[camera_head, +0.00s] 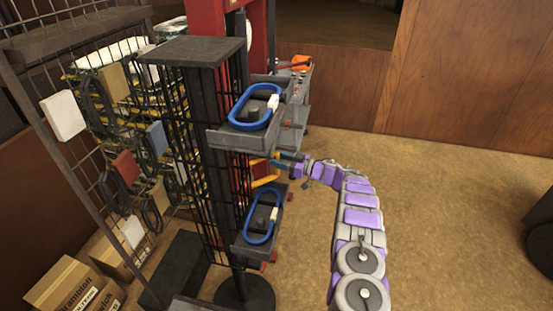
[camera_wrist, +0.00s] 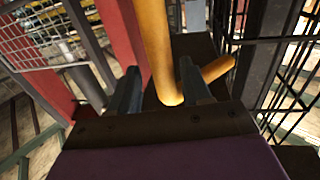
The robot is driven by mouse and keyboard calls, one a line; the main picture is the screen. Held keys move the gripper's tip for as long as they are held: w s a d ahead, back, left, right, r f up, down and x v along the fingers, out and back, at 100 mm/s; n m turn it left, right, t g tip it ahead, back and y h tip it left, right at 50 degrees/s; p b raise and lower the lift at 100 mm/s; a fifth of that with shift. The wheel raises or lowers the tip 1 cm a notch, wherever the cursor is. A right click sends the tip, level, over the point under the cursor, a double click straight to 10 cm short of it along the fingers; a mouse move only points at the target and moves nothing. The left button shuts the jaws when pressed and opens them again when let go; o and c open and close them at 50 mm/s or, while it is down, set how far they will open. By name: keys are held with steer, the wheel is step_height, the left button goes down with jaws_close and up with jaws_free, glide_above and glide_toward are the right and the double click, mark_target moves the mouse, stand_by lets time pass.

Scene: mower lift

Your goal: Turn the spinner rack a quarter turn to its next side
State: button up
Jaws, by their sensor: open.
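The spinner rack (camera_head: 205,130) is a tall dark rack with wire mesh sides, a square top and a round base. Two trays on its right side each hold a blue loop (camera_head: 262,215). A yellow handle (camera_head: 266,180) sticks out between the two trays. My gripper (camera_head: 284,160) is at this handle, just below the upper tray. In the wrist view my gripper (camera_wrist: 159,68) is open, and the yellow handle (camera_wrist: 152,35) runs between its two fingers. A second yellow piece branches off to the right. I cannot tell whether either finger touches the handle.
A wire wall rack (camera_head: 110,140) with hanging goods stands on the left, with cardboard boxes (camera_head: 75,285) below. A red frame (camera_head: 208,18) and a grey cart (camera_head: 293,100) stand behind the spinner. The floor (camera_head: 450,220) to the right is mostly clear.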

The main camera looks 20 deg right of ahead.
steer(key=v, duration=1.5)
steer(key=shift+d, duration=0.4)
steer(key=shift+s+r, duration=0.1)
steer(key=w+r+m+t+h+b, duration=0.2)
steer(key=w+r+m+t+h, duration=0.55)
steer(key=r, duration=0.85)
step_height(320, 180, up, 6)
steer(key=a+m+g+h+b, duration=0.2)
steer(key=g+h, duration=0.1)
steer(key=h, duration=0.4)
steer(key=s+a+f+g+b, duration=0.1)
steer(key=s+a+f+g, duration=0.3)
steer(key=s, duration=1.6)
steer(key=s+a+f+g+b, duration=0.2)
steer(key=s+a+f+g, duration=0.3)
steer(key=s, duration=1.6)
steer(key=s+a+f+g+b, duration=0.1)
steer(key=s+a+f+g, duration=0.4)
steer(key=s, duration=1.6)
steer(key=a+g, duration=0.3)
steer(key=a, duration=0.4)
steer(key=shift+s+m+g, duration=0.2)
steer(key=shift+m+g, duration=0.15)
